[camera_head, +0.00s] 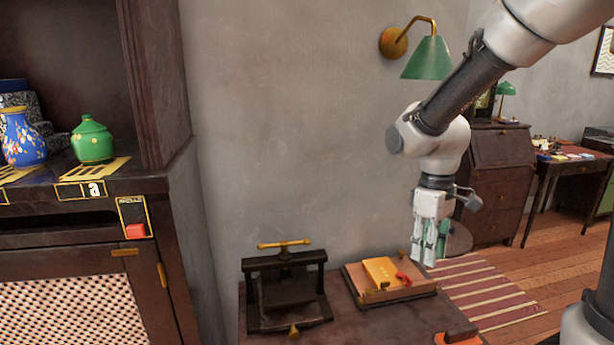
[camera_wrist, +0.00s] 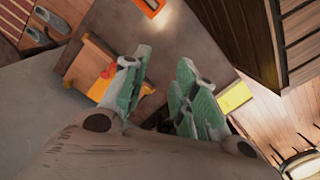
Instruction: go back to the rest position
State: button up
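My gripper (camera_head: 431,252) hangs pointing down at the end of my arm, at the right of the head view. It is above and beside the right end of a wooden box (camera_head: 356,274) on the low dark table. In the wrist view my gripper (camera_wrist: 160,88) shows two green fingers standing apart. No held object shows between them. The wooden box also shows in the wrist view (camera_wrist: 78,68), partly behind the left finger.
The low table (camera_head: 385,325) also bears a dark press (camera_head: 290,295). At left, a cabinet (camera_head: 60,240) carries a green lidded pot (camera_head: 92,141) and a blue vase (camera_head: 22,140). A green wall lamp (camera_head: 428,58) is close to my arm. Desks and striped rug stand behind right.

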jog(key=s+d+r+m+t, duration=0.5)
jog(key=s+d+r+m, duration=0.3)
jog(key=s+d+r, duration=0.2)
jog(key=s+r, duration=0.2)
jog(key=s, duration=0.2)
jog(key=shift+c, duration=0.4)
